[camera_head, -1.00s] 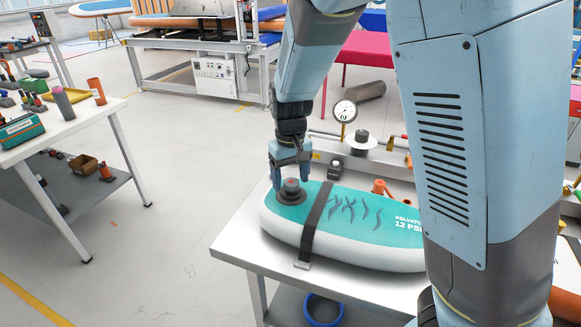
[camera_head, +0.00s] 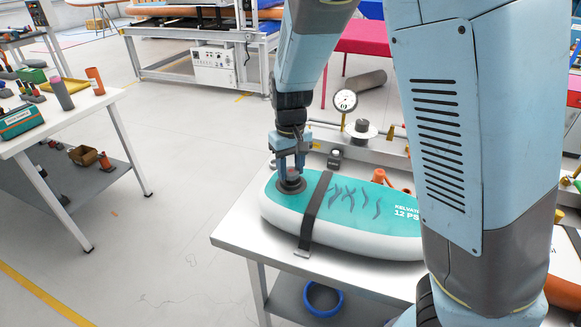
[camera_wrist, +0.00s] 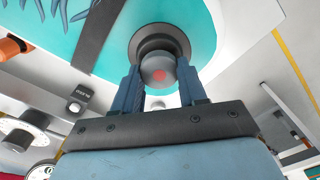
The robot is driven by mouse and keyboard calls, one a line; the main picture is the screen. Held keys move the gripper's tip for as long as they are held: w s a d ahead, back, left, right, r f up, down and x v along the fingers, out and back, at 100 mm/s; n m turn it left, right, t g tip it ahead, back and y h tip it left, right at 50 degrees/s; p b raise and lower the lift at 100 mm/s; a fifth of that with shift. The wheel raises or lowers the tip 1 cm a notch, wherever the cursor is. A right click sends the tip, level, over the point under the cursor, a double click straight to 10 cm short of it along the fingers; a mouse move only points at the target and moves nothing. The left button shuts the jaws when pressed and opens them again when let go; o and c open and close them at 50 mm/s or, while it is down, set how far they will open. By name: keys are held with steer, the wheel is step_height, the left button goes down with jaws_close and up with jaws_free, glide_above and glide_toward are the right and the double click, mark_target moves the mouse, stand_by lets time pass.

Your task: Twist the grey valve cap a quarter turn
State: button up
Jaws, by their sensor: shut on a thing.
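The grey valve cap (camera_wrist: 158,70), with a red dot on its face, sits in a dark round valve base (camera_wrist: 148,42) near the end of a teal and white inflatable board (camera_head: 345,228). My gripper (camera_head: 291,172) comes down from above at the valve. In the wrist view its two blue fingers (camera_wrist: 158,82) stand on either side of the cap and are shut on it. In the head view the fingers partly hide the cap, and the dark base (camera_head: 291,187) shows below them.
A dark strap (camera_head: 314,211) crosses the board on the white table (camera_head: 238,232). A pressure gauge (camera_head: 345,101) and an orange fitting (camera_head: 378,176) stand behind it. A side table (camera_head: 62,115) with tools is at left.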

steer(key=o, duration=0.4)
steer(key=c, duration=0.3)
steer(key=m, duration=0.5)
steer(key=shift+c, duration=0.2)
steer(key=shift+m, duration=0.3)
steer(key=m, duration=0.4)
steer(key=shift+d, duration=0.15)
steer(key=shift+m, duration=0.3)
steer(key=m, duration=0.4)
steer(key=shift+m, duration=0.4)
